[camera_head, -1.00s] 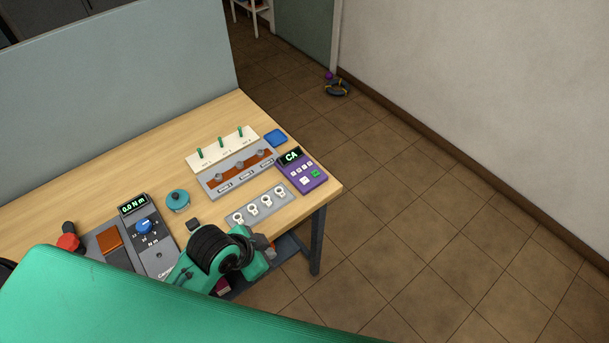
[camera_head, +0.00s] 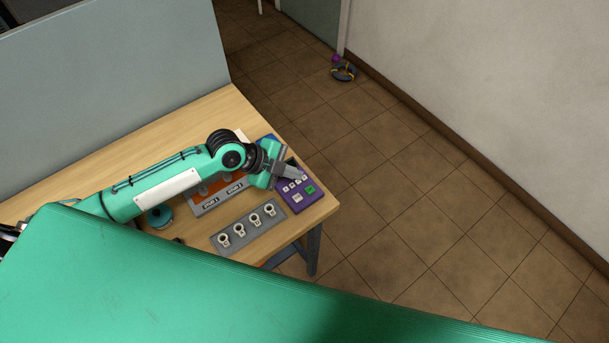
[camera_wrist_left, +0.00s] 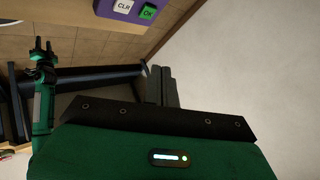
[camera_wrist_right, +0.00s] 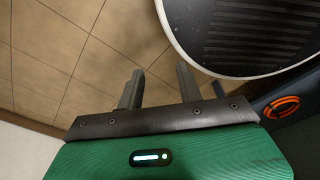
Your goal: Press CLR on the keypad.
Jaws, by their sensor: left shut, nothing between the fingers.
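The purple keypad (camera_head: 304,203) lies at the right end of the wooden table. Its green key and several white keys show in the head view, and my left gripper hides its display. In the left wrist view the white CLR key (camera_wrist_left: 124,6) sits at the top edge, left of the green OK key (camera_wrist_left: 148,12). My left gripper (camera_head: 300,173) is over the keypad's upper part, its fingers together and empty. Its fingertips (camera_wrist_left: 161,70) appear below the keys in the left wrist view; contact cannot be told. My right gripper (camera_wrist_right: 158,76) has its fingers apart and empty, above the floor.
A grey plate with several ring-shaped pieces (camera_head: 247,229) lies left of the keypad. A board with orange-brown strips (camera_head: 210,207) and a teal round object (camera_head: 160,217) are partly behind my left arm. Tiled floor (camera_head: 420,200) is open to the right of the table edge (camera_head: 334,208).

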